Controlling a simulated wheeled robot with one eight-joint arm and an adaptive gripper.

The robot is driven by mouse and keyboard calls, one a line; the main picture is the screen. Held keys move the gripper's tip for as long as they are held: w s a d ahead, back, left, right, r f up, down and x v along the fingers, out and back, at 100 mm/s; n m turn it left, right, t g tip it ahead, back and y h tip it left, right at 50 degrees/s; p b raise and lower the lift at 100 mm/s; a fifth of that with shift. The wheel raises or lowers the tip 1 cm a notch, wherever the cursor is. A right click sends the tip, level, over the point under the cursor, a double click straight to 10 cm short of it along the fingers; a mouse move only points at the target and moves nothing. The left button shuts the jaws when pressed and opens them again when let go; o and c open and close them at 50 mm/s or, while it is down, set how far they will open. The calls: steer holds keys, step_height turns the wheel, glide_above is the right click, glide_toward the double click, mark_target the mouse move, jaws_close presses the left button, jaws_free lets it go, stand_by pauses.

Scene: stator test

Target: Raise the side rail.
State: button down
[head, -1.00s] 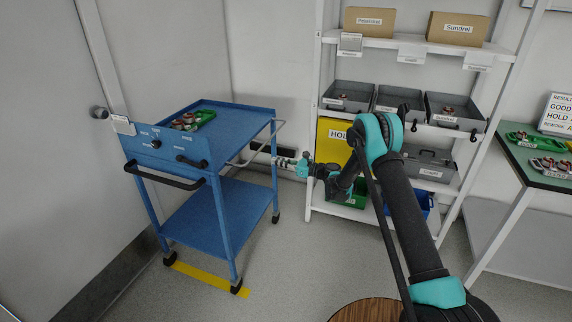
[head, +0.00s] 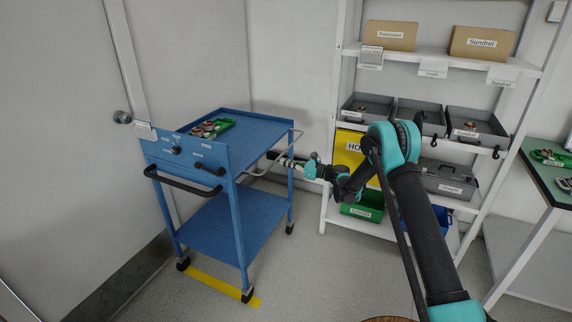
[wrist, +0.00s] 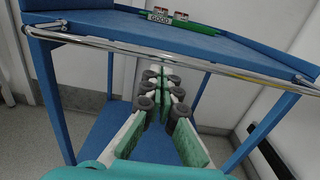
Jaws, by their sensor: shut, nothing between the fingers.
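The blue cart (head: 262,128) stands at left with a silver side rail (head: 299,146) along its right side. In the wrist view the side rail (wrist: 200,63) crosses the upper picture, just outside and a little below the edge of the cart's top. My gripper (head: 279,160) is beside the cart's right side, close to the rail. In the wrist view my gripper's fingers (wrist: 160,88) are together and empty, appearing below the rail with the lower shelf behind them. I cannot tell whether they touch the rail.
A green tray (head: 212,128) with small parts lies on the cart top. A black push handle (head: 180,184) is on its near end. A white shelf rack (head: 332,190) with bins stands right of the cart. A green-topped table (head: 540,172) is at far right. Grey floor is open in front.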

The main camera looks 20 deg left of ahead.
steer(key=shift+r, duration=0.15)
steer(key=shift+r+h, duration=0.25)
steer(key=shift+h, duration=0.05)
steer(key=shift+d+r+h, duration=0.1)
steer(key=shift+r+h, duration=0.15)
steer(key=shift+h, duration=0.05)
steer(key=shift+r+h, duration=1)
step_height(320, 180, up, 8)
steer(key=h, duration=1)
glide_above(280, 156)
steer(key=a, duration=0.3)
steer(key=shift+w+a+r+g, duration=0.15)
steer(key=shift+a+r+g, duration=0.1)
steer(key=shift+a, duration=0.55)
steer(key=shift+w+a+r+g, duration=0.15)
steer(key=shift+a+r, duration=0.1)
steer(key=shift+a, duration=0.5)
